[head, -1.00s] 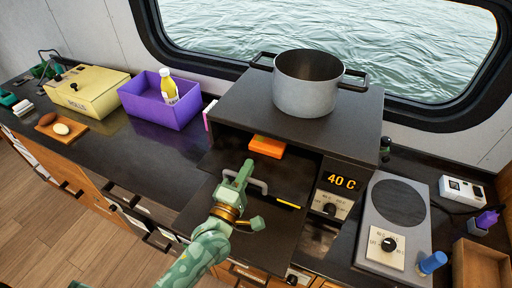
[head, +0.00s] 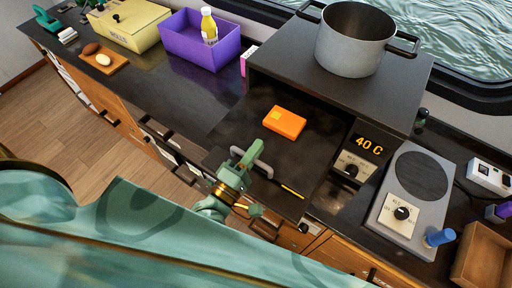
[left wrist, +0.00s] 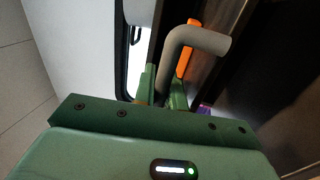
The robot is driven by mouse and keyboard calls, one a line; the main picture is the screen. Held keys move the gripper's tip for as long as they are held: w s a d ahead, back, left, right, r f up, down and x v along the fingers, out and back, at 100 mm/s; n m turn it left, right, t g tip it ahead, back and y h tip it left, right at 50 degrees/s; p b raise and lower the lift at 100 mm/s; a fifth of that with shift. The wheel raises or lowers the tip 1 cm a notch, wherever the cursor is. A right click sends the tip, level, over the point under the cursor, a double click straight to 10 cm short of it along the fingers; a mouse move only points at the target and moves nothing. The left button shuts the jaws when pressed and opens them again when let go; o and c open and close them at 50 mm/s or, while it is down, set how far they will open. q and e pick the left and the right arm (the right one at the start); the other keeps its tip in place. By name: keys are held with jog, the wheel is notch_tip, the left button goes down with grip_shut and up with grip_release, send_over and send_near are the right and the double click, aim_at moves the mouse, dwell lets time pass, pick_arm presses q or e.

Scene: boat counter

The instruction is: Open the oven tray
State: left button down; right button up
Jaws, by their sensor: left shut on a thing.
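The oven (head: 340,85) is a dark box on the counter with a "40 C" display and a knob on its right side. Its dark tray (head: 240,130) sticks out of the front opening, and an orange block (head: 285,122) lies on it. A grey bar handle (head: 266,168) is at the tray's front. My left gripper (head: 246,160) is shut on this handle; in the left wrist view the green fingers (left wrist: 161,88) are around the grey bar (left wrist: 200,38). The orange block shows partly behind it (left wrist: 188,48). My right gripper is out of view.
A grey pot (head: 352,42) stands on the oven. A hot plate (head: 415,195) is to its right, near a wooden box (head: 488,258). A purple bin (head: 195,42) with a yellow bottle (head: 209,26) stands left. My arm covers the lower left; wooden floor (head: 75,115) lies before the counter.

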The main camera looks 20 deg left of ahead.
pick_arm(q)
jog(key=c, duration=1.7)
grip_release()
jog(key=shift+c, duration=0.2)
jog(key=b+v, duration=0.4)
jog(key=v, duration=1.2)
jog(key=shift+s+f, duration=0.1)
jog(key=shift+f, duration=0.05)
